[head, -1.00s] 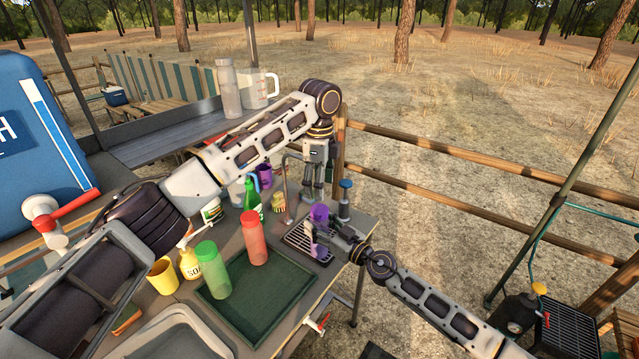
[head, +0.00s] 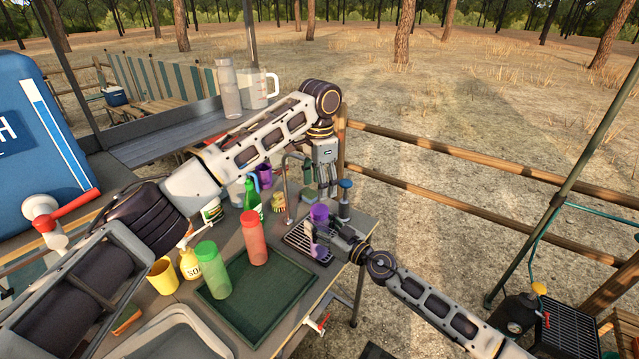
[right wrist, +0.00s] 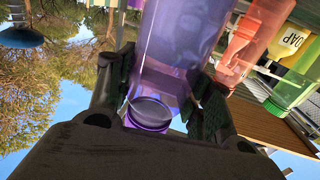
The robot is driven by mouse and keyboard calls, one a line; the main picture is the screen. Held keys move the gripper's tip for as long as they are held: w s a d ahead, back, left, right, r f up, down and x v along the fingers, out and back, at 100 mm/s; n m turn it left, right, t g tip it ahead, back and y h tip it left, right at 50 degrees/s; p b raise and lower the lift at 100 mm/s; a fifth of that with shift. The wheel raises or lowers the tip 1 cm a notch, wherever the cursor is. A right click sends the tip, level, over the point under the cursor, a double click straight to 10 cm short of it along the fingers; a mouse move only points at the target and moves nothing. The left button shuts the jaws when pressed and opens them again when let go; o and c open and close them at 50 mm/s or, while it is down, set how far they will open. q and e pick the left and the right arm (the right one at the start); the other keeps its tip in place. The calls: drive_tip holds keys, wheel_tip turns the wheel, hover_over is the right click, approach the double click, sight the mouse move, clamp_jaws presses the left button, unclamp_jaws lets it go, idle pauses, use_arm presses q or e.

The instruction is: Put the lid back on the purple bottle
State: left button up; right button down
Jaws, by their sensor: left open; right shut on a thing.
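The purple bottle (head: 320,236) is see-through and stands upright over the dark drain grate at the table's right end. A darker purple lid (head: 319,213) shows at its top; I cannot tell whether it is fully seated. My right gripper (head: 326,241) is shut around the bottle's body from the right. In the right wrist view, which is upside down, the bottle (right wrist: 178,45) lies between the fingers and a purple band (right wrist: 147,118) shows at its top end. My left gripper (head: 328,188) is open and empty, pointing down above and slightly behind the lid, apart from it.
A tap (head: 290,190) and a blue-topped post (head: 345,190) stand close to the bottle. A red bottle (head: 253,238), green bottle (head: 213,270), soap bottle (head: 190,264) and yellow mug (head: 163,276) stand left. The green tray (head: 285,292) has clear room.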

sight(319, 209)
use_arm(q)
drive_tip(key=n, duration=0.5)
idle(0.3)
idle(0.4)
drive_tip(key=shift+f, duration=4.05)
drive_tip(key=c, duration=1.1)
drive_tip(key=shift+o, duration=0.2)
